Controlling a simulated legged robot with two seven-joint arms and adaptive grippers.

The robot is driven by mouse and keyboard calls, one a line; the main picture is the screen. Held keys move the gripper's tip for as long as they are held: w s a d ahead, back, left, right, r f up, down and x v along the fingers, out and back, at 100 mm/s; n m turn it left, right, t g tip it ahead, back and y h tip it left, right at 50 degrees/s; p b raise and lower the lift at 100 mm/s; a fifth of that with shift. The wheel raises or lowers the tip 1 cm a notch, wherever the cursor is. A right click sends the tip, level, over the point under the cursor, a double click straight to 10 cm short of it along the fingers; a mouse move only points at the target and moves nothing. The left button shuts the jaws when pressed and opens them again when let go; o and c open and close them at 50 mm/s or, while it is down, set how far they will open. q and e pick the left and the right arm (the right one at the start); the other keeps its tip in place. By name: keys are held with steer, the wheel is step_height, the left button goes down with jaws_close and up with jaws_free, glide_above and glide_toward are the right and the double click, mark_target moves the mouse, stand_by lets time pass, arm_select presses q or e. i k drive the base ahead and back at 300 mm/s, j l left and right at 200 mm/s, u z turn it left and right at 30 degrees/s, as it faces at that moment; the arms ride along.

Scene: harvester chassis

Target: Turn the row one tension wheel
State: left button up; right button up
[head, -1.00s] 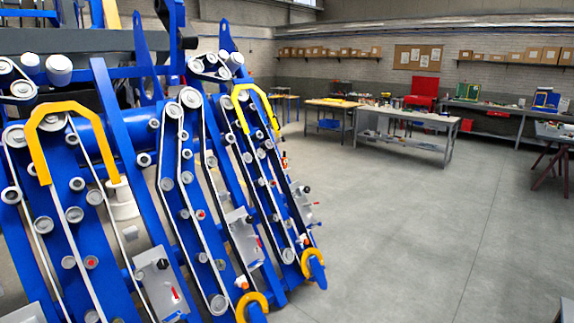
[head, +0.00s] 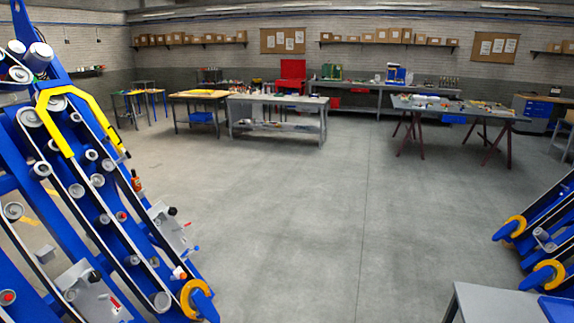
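A blue harvester row unit (head: 95,190) with white belts and several grey pulley wheels fills the left of the head view. A yellow guard (head: 52,122) arches over its upper part, and a yellow ring-shaped end (head: 197,298) is at its lower tip. Plates with black knobs and red levers sit along it, one (head: 172,228) on its right side and another (head: 90,287) lower left. I cannot tell which wheel is the row one tension wheel. Neither of my grippers is in view.
Another blue unit with yellow ends (head: 514,228) stands at the right edge, with a grey tabletop (head: 497,302) below it. Workbenches (head: 277,101) and a trestle table (head: 452,107) stand at the back. The grey floor (head: 300,210) between is clear.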

mark_target(172, 210)
steer(key=i, duration=1.1)
steer(key=i+l, duration=0.15)
steer(key=i, duration=1)
steer(key=i+u, duration=0.2)
steer(key=i, duration=0.4)
steer(key=i+l+u, duration=0.15)
steer(key=i, duration=0.45)
steer(key=i+l+u, duration=0.2)
steer(key=i, duration=0.35)
